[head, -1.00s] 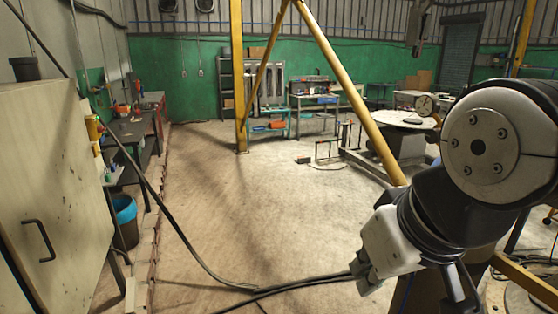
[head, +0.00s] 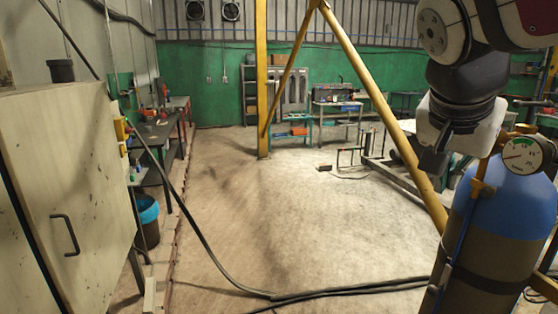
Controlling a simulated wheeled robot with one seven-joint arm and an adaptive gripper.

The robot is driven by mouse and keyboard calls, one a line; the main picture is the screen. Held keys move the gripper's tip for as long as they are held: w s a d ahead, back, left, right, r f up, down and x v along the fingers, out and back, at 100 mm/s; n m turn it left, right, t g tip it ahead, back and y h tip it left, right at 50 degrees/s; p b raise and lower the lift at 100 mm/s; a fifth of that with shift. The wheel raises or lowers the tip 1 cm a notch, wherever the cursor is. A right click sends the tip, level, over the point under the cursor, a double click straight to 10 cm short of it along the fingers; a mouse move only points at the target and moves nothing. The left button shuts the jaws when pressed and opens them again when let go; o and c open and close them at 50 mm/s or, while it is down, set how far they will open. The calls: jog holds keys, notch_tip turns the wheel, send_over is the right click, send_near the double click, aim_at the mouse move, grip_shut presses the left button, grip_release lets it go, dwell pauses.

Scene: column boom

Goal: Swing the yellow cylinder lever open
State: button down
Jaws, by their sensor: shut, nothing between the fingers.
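A gas cylinder (head: 492,253) with a blue shoulder and grey-brown body stands at the lower right, cut off by the picture's edge. A round pressure gauge (head: 522,155) sits at its top. A narrow yellow-brass part (head: 480,187) hangs down at the cylinder's left shoulder, and more yellow shows beside the gauge; I cannot tell for certain which part is the lever. My gripper (head: 433,162) points down, just left of and above the cylinder top. Its fingers are together and hold nothing. It appears apart from the yellow part, though depth is hard to judge.
A yellow slanted post (head: 385,110) runs down behind my gripper to the cylinder's left side. Black cables (head: 345,288) cross the floor in front. A beige cabinet (head: 70,185) stands at the left. The middle floor (head: 270,210) is clear.

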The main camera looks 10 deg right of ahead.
aim_at(484, 189)
jog(key=w+d+r+m+g+h, duration=0.1)
jog(key=w+d+r+m+h, duration=0.1)
jog(key=d+m, duration=0.4)
notch_tip(484, 189, up, 3)
jog(key=shift+w+d+f+b, duration=0.25)
jog(key=shift+w+d, duration=0.25)
jog(key=shift+d, duration=0.5)
jog(key=p+x, duration=0.2)
jog(key=x, duration=1)
jog(key=shift+d+f+p, duration=0.15)
jog(key=shift+d+p, duration=0.15)
jog(key=shift+d, duration=0.15)
jog(key=shift+w+d+f, duration=0.15)
jog(key=shift+d+f, duration=0.2)
jog(key=shift+f, duration=0.1)
jog(key=shift+h, duration=0.3)
jog(key=shift+w+f+b, duration=0.1)
jog(key=shift+b, duration=0.45)
